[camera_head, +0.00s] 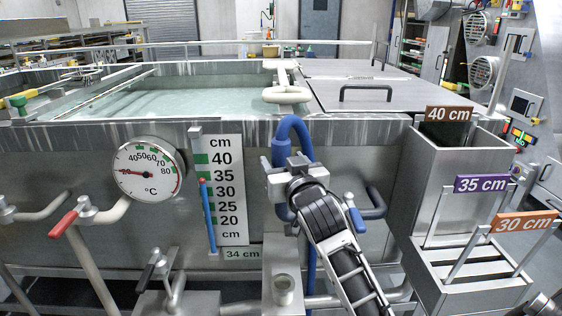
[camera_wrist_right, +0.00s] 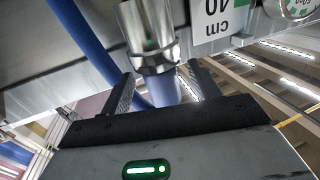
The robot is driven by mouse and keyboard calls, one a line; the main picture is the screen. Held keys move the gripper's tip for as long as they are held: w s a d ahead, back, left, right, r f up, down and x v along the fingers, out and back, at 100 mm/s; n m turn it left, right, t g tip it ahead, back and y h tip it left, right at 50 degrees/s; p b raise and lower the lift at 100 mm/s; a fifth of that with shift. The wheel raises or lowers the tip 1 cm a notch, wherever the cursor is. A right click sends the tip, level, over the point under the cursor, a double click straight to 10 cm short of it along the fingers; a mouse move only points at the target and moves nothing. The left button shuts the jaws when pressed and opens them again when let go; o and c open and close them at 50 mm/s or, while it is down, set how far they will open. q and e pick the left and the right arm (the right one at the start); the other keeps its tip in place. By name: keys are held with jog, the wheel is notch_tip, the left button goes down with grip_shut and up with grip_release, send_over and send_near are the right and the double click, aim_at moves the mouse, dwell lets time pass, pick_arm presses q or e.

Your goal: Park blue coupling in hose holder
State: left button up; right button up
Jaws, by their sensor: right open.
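A blue hose (camera_head: 292,124) bends in an upside-down U in front of the tank wall, and its lower run drops behind my right arm. My right gripper (camera_head: 286,164) is at this bend and hides part of it. In the right wrist view the coupling (camera_wrist_right: 148,38), a shiny metal cylinder with a blue end, lies between the two fingers of my right gripper (camera_wrist_right: 160,70). The fingers are open, with a gap on each side of it. The blue hose (camera_wrist_right: 85,35) also passes on the left there. I cannot tell which part is the hose holder. My left gripper is not in view.
The tank wall (camera_head: 350,150) stands close behind my right gripper. Metal bins with 40, 35 and 30 cm signs (camera_head: 525,222) stand at right.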

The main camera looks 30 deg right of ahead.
jog(key=shift+x, duration=1.05)
jog(key=shift+c, duration=0.3)
jog(key=c, duration=1.1)
